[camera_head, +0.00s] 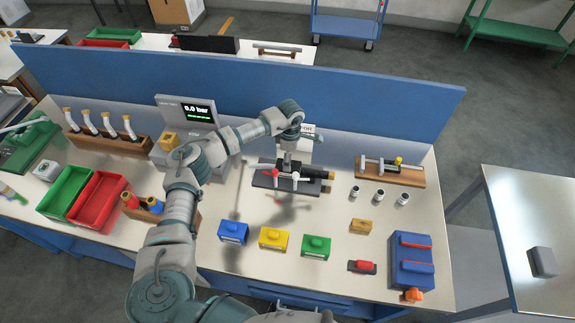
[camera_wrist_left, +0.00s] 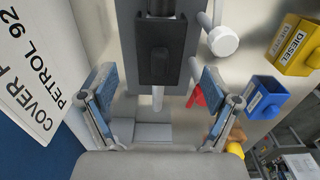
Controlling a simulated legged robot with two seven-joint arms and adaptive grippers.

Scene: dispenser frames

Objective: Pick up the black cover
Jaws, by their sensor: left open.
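A black cover-like part (camera_wrist_left: 155,66) lies on a dark grey fixture (camera_wrist_left: 127,45) in the left wrist view, ahead of and between my fingers. The dark fixture (camera_head: 265,181) also shows in the head view, with a black cylindrical end, a white lever and a red handle. My left gripper (camera_wrist_left: 158,92) is open, its blue-grey fingers apart on either side, with nothing between them. In the head view the left gripper (camera_head: 288,162) hangs over the fixture, pointing down, and partly hides it. My right gripper does not show.
A wooden rack (camera_head: 390,171) and several small white cylinders stand at right. A blue box (camera_head: 412,262) is front right. A blue panel (camera_head: 350,98) backs the bench.

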